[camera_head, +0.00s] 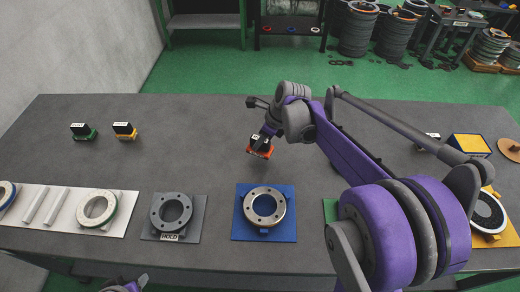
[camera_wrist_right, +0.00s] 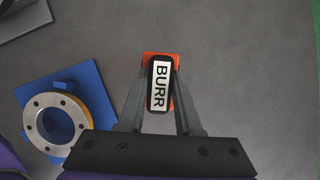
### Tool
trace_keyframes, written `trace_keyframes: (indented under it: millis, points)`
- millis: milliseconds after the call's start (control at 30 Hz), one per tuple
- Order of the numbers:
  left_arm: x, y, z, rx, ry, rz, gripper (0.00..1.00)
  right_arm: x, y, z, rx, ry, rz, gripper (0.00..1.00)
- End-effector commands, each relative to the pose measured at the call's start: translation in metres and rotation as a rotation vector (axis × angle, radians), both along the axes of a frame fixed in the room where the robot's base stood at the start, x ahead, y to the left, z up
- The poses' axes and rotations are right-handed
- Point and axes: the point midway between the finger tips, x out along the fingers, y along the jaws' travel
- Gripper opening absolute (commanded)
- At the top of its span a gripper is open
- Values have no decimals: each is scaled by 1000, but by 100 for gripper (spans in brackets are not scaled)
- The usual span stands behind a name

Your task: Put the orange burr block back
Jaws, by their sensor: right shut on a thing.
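The orange burr block (camera_head: 260,152) has a black top with a white label. In the right wrist view the label on the block (camera_wrist_right: 160,85) reads BURR, and orange shows at the block's far end and side. My right gripper (camera_head: 262,142) is shut on the block, with a finger on each side in the wrist view. I cannot tell whether the block touches the table or hangs just above it. Only a small part of my left arm shows at the bottom edge of the head view; its fingers are out of sight.
A blue plate (camera_head: 287,230) with a flanged ring (camera_head: 264,206) lies nearer than the block. A grey HOLD plate (camera_head: 190,230) with a ring is left of it. Green (camera_head: 84,132) and yellow (camera_head: 124,130) blocks stand at the back left. The table between is clear.

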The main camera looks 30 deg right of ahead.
Motion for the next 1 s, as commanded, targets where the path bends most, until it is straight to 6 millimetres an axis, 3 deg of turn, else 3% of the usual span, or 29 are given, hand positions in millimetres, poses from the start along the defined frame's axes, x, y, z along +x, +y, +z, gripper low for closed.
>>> trace_keyframes:
  millis: [300, 700, 733, 867, 1000]
  points:
    - [-1, 0, -3, 0, 2, 0, 50, 0, 0, -40, 0, 0, 0, 0]
    - [-2, 0, -7, 0, 4, 0, 50, 0, 0, -45, 0, 1, 1, 0]
    - [-2, 0, -6, 0, 4, 0, 50, 0, 0, -45, 0, 0, 1, 39]
    - [-2, 0, -6, 0, 3, 0, 50, 0, 0, -44, 0, 0, 1, 62]
    - [-2, 0, -6, 0, 3, 0, 50, 0, 0, -44, 0, 0, 1, 63]
